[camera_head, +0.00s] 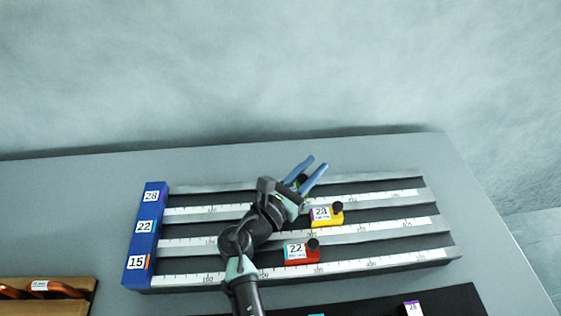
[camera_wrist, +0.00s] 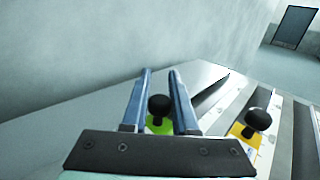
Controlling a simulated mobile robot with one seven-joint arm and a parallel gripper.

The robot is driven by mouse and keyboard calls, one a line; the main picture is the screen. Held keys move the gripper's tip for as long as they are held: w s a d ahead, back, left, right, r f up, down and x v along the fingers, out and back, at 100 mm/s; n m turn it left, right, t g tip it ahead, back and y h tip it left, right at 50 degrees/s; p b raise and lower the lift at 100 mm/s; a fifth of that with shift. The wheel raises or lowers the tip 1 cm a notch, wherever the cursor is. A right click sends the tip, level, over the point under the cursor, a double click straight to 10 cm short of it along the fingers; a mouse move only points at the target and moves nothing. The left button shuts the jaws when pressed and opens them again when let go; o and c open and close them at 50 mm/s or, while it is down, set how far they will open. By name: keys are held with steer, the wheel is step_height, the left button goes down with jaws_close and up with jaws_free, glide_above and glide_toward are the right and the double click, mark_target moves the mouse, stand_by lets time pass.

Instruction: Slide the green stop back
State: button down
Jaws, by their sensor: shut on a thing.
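The green stop (camera_wrist: 157,126) with its round black knob (camera_wrist: 160,106) is between my gripper's fingers in the wrist view. My gripper (camera_wrist: 160,85) is shut on it, with a blue finger on each side of the knob. In the head view my gripper (camera_head: 310,172) is over the rearmost track of the slotted rail board (camera_head: 395,228). There the stop is mostly hidden by my fingers and wrist; only a dark knob and a trace of green show between the fingers.
A yellow stop (camera_head: 321,215) labelled 28 sits on the middle track, close by my gripper. A red stop (camera_head: 300,253) labelled 22 is on the front track. A blue end block (camera_head: 146,235) closes the left end. A wooden tray (camera_head: 60,306) is at lower left.

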steer(key=shift+s+d, duration=0.15)
steer(key=shift+d, duration=1.05)
steer(key=c, duration=0.7)
jaws_free()
steer(key=shift+a, duration=0.1)
steer(key=shift+a, duration=0.1)
steer(key=shift+a, duration=0.15)
steer(key=v, duration=1.2)
steer(key=shift+s+a, duration=0.15)
steer(key=shift+s, duration=0.1)
